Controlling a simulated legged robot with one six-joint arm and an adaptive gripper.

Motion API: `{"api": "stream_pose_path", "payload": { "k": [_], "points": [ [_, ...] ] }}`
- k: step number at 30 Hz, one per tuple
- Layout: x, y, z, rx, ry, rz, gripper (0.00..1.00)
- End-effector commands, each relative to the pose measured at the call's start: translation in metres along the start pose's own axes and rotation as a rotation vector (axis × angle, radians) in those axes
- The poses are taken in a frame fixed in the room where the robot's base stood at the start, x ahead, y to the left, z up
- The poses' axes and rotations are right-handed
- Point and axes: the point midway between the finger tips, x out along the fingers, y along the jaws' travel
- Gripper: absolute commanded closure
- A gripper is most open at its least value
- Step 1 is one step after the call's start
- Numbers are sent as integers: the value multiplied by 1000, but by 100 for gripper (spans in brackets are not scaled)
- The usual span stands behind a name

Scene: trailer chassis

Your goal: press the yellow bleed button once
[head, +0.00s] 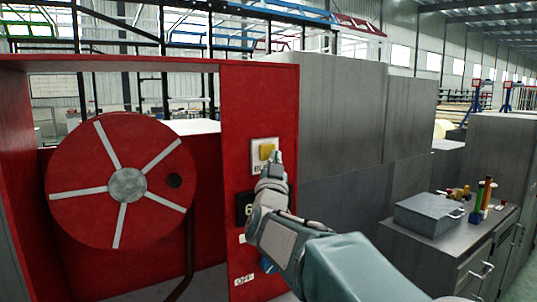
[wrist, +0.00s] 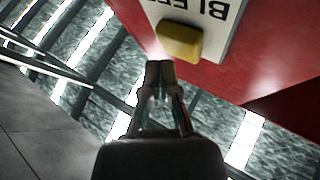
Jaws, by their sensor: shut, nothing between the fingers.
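The yellow bleed button (head: 267,151) sits on a white plate (head: 257,160) on the red panel, with lettering below it partly hidden by my gripper. In the wrist view the yellow button (wrist: 180,42) is a rounded block on the white label plate (wrist: 218,20), seen upside down. My gripper (head: 275,157) is at the plate's right side in the head view, close to the button. In the wrist view the closed fingertips (wrist: 160,66) are just below the button in the picture. I cannot tell whether they touch it. The fingers are together and empty.
A red hose reel (head: 122,181) with white spokes is left of the panel. A dark display (head: 243,208) and more labels sit lower on the red panel (head: 237,110). A grey cabinet at right carries a metal box (head: 428,214) and several small bottles.

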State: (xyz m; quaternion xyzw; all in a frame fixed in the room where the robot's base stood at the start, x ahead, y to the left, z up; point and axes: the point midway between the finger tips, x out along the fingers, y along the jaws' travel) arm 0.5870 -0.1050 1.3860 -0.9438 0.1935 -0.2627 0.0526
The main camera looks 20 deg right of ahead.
Motion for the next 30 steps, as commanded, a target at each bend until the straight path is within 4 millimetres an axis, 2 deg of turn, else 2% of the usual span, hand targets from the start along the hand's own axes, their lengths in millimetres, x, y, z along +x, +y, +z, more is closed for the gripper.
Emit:
{"api": "stream_pose_path", "payload": {
  "k": [30],
  "points": [
    [6, -4, 2, 0, 0, 0, 100]
  ]
}}
